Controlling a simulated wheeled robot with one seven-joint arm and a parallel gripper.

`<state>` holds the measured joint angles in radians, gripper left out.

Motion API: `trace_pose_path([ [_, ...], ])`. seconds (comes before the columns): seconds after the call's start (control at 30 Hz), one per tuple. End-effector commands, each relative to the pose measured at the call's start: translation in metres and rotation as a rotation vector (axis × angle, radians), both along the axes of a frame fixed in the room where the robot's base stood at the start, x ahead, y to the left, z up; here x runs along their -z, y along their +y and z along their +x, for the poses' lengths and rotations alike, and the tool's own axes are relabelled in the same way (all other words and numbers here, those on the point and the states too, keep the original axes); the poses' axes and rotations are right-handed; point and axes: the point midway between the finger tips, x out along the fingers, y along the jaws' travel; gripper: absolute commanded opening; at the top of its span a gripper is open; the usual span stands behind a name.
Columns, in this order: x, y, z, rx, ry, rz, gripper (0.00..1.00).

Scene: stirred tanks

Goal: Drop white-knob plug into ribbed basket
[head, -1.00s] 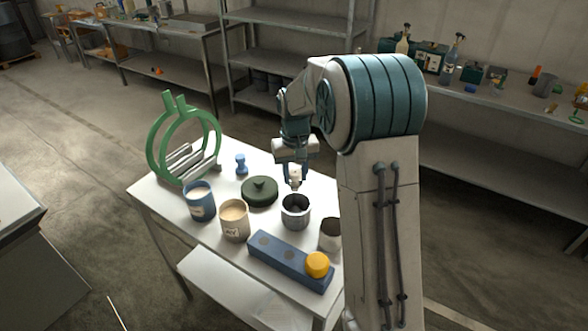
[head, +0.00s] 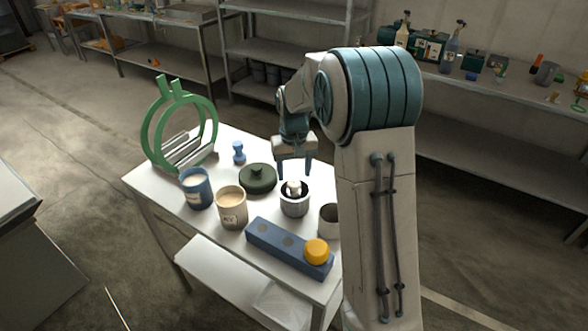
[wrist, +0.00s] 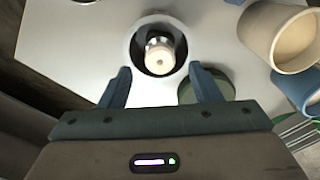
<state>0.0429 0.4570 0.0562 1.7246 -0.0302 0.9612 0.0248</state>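The white-knob plug (head: 293,187) stands in the mouth of the grey metal ribbed basket (head: 296,207), its pale knob showing at the rim. In the wrist view, the plug (wrist: 159,58) sits inside the round rim of the basket (wrist: 137,27), with dark space around it. My gripper (head: 295,167) is open just above the basket. Its two fingers are spread on either side, clear of the plug. The lower part of the plug is hidden by the basket wall.
A dark green lid (head: 258,180), a beige cup (head: 231,208) and a blue cup (head: 196,189) stand left of the basket. A blue block with a yellow knob (head: 316,251) lies in front. A green ring stand (head: 150,137) and small blue piece (head: 239,152) are farther left.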

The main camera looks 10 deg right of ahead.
Motion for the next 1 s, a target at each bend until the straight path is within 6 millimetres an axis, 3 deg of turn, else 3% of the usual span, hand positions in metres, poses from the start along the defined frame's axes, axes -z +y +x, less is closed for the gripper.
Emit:
trace_pose_path([
  [0.27, 0.0, 0.0, 0.0, 0.0, 0.0, 0.0, 0.58],
  [0.43, -0.014, 0.0, 0.001, 0.0, -0.003, 0.0, 0.58],
  [0.8, -0.095, 0.0, 0.001, 0.001, -0.005, 0.0, 0.58],
  [1.0, -0.126, 0.0, 0.001, 0.0, -0.001, 0.0, 0.58],
])
